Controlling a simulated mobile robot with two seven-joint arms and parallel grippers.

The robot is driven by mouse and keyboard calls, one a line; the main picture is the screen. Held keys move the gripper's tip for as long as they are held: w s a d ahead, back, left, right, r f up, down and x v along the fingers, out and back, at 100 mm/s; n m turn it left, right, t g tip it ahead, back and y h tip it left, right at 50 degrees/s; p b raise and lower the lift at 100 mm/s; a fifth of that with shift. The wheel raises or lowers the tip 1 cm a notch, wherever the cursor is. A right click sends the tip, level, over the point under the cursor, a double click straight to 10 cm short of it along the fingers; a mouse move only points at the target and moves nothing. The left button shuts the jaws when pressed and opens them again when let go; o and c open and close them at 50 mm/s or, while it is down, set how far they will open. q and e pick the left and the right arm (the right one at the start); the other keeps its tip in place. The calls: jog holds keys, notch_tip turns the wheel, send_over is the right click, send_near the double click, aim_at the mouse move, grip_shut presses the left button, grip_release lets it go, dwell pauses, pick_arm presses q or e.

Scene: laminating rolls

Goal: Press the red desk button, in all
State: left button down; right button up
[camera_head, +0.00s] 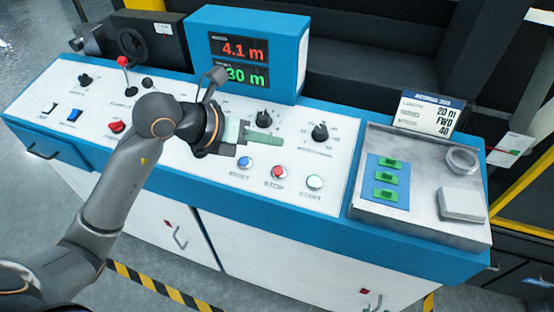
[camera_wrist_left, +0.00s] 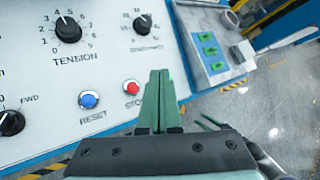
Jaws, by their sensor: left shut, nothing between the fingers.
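My left gripper (camera_head: 282,141) is shut and empty, above the panel and a little up from the red button in the head view. In the left wrist view the closed green fingers (camera_wrist_left: 158,85) stand just right of the red button (camera_wrist_left: 133,87) and cover part of its label. The fingers appear apart from the button.
A display box (camera_head: 250,50) stands at the back of the desk. Black knobs (camera_head: 320,132) lie near the gripper. A red-topped lever (camera_head: 123,62) and a red switch (camera_head: 116,127) are at left. A metal tray (camera_head: 430,218) with green pieces is at right.

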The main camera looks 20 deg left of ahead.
pick_arm(q)
jog(key=shift+s, duration=0.1)
dwell(0.3)
jog(key=b, duration=0.7)
send_over(273, 177)
notch_tip(273, 177, down, 9)
jog(key=shift+s+r, duration=0.15)
jog(key=shift+r, duration=0.05)
dwell(1.4)
jog(key=shift+f+b, duration=0.7)
jog(key=shift+f, duration=0.1)
dwell(0.5)
jog(key=shift+r, duration=0.15)
jog(key=shift+r+p, duration=0.65)
jog(key=shift+p, duration=0.05)
jog(key=shift+r, duration=0.15)
